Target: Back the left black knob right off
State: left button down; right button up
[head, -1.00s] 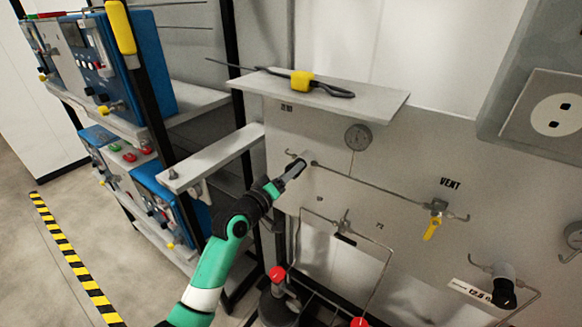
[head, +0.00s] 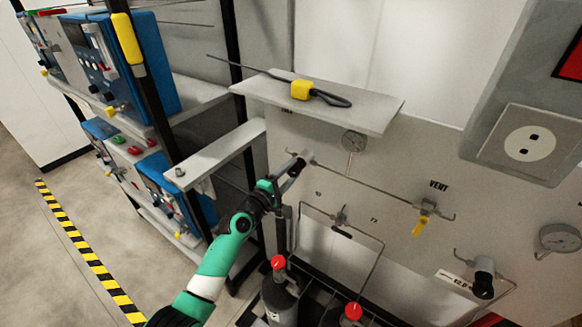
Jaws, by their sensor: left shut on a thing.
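My left gripper (head: 291,175) reaches up from below to the left end of the upper pipe on the grey panel. It is shut on the left black knob (head: 298,166), a small dark piece at the fingertips. The fingers hide most of the knob, and I cannot see its thread or how far out it sits. A second black knob (head: 483,286) is on a valve at the lower right of the panel, with no gripper near it. My right gripper is not in view.
Above stands a shelf (head: 375,115) with a yellow-handled tool (head: 302,90). Red-topped cylinders (head: 279,296) stand below. Blue instruments (head: 150,70) fill the left rack.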

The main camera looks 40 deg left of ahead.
pick_arm(q)
jog(key=n+p, duration=0.1)
jog(key=n, duration=0.2)
jog(key=shift+n+p, duration=0.3)
jog(key=shift+n, duration=0.1)
jog(key=n+p, duration=0.1)
jog(key=n, duration=0.2)
jog(key=shift+n, duration=0.3)
jog(key=n+p, duration=0.1)
jog(key=n, duration=0.5)
jog(key=shift+p, duration=0.4)
jog(key=shift+c, duration=1.5)
grip_release()
jog(key=shift+s+d+f, duration=0.1)
